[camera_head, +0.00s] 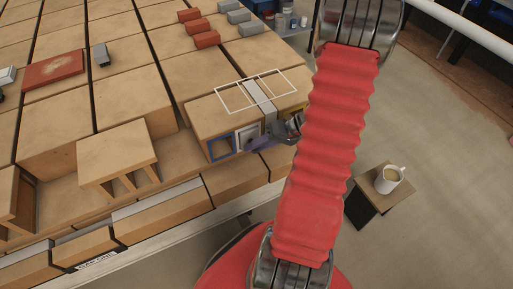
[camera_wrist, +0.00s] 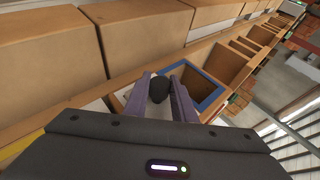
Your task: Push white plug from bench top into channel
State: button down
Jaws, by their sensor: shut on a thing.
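My gripper (camera_head: 262,143) is at the front face of a tan hollow brick (camera_head: 212,116), beside its white-framed opening (camera_head: 247,136). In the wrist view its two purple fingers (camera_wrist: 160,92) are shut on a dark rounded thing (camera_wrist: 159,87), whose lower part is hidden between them. A blue-framed opening (camera_head: 221,148) is left of the white-framed one; in the wrist view the blue frame (camera_wrist: 212,103) is just right of the fingers. I cannot make out a white plug for certain, nor whether the dark thing is inside the channel.
White rectangle outlines and a pale grey strip (camera_head: 260,98) show on the brick's top. Red and grey blocks (camera_head: 207,40) and a rust-red slab (camera_head: 53,70) lie further back. A mug (camera_head: 389,179) stands on a small stool at right. Open floor lies right of the bench.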

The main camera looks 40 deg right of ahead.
jog(key=shift+w+d, duration=0.15)
jog(key=shift+w, duration=0.5)
jog(key=c, duration=1.4)
grip_release()
jog(key=v, duration=1.3)
jog(key=shift+s+d+r, duration=0.15)
jog(key=shift+s+d, duration=0.05)
jog(key=shift+s, duration=0.1)
